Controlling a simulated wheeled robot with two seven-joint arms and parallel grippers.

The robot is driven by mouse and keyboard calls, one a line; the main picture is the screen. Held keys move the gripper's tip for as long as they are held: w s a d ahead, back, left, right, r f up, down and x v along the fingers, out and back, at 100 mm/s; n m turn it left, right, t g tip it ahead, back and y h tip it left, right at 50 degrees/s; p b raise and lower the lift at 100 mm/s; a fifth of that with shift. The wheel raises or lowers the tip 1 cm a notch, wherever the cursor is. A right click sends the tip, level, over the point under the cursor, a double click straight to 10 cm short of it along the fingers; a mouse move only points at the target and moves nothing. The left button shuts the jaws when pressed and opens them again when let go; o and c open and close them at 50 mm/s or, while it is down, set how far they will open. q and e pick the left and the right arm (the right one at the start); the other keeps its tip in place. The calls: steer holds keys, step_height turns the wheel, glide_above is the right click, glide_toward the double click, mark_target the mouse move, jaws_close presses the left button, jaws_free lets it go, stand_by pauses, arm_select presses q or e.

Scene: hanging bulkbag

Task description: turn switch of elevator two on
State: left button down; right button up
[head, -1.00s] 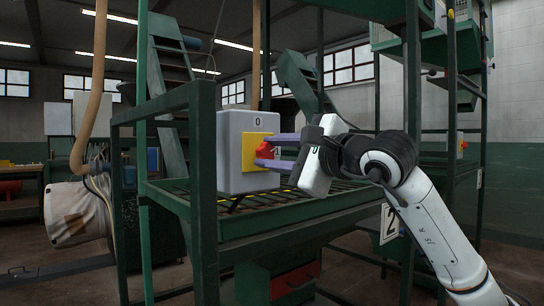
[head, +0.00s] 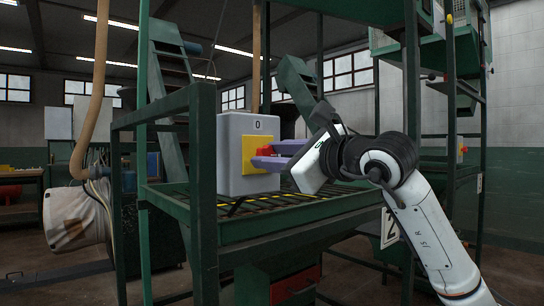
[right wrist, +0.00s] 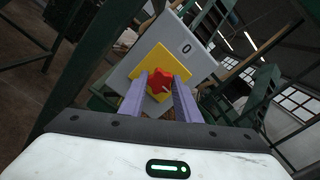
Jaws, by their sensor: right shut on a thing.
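A grey switch box (head: 231,155) stands on the green grated platform, with a yellow plate (head: 249,163) on its face and a "0" label above it. A red rotary knob (head: 264,151) sits on the plate; in the right wrist view the red knob (right wrist: 159,81) shows between the two purple fingers. My right gripper (head: 263,156) is shut on the knob, its fingers on either side of it and partly hiding it in the head view. The gripper is rolled to a tilt, and the box looks tilted in the right wrist view. My left gripper is not in view.
The green platform (head: 270,219) has upright posts, one close in front of the box at left. A "2" sign (head: 389,228) hangs below at right. Another small switch (head: 463,150) shows farther right. A beige hose (head: 96,90) hangs at far left.

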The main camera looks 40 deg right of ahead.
steer(key=o, duration=1)
steer(key=shift+o, duration=0.2)
steer(key=s+b, duration=0.1)
steer(key=s, duration=0.9)
steer(key=shift+s+d, duration=0.2)
steer(key=shift+d, duration=0.2)
